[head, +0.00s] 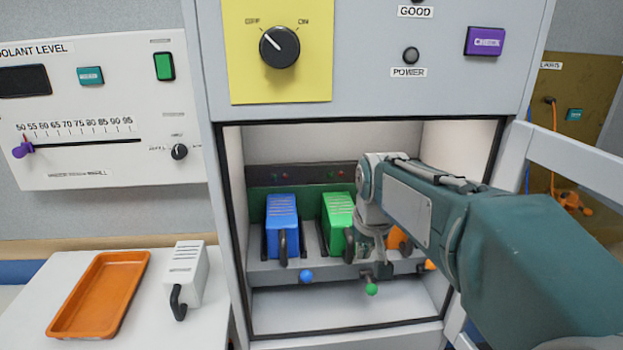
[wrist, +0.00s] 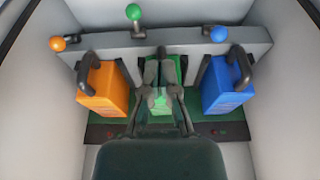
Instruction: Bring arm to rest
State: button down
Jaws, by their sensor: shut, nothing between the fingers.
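My arm reaches into the open cabinet bay from the right in the head view. My gripper (wrist: 158,70) is shut and empty, in front of the green module (wrist: 161,100) in the wrist view. It hides much of that module, and I cannot tell whether they touch. The green module (head: 337,218) stands in the middle slot, beside the blue module (head: 282,225). The orange module (wrist: 102,95) is mostly hidden behind my arm in the head view, but shows clearly in the wrist view.
The bay's side walls and open door (head: 580,160) stand close around my arm. Blue (head: 306,276) and green (head: 371,289) knobbed levers stick out below the modules. A white table at left holds an orange tray (head: 62,318) and a white module (head: 188,270).

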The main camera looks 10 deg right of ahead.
jog(key=s+f+t, duration=0.2)
jog(key=s, duration=1.9)
dwell(1.7)
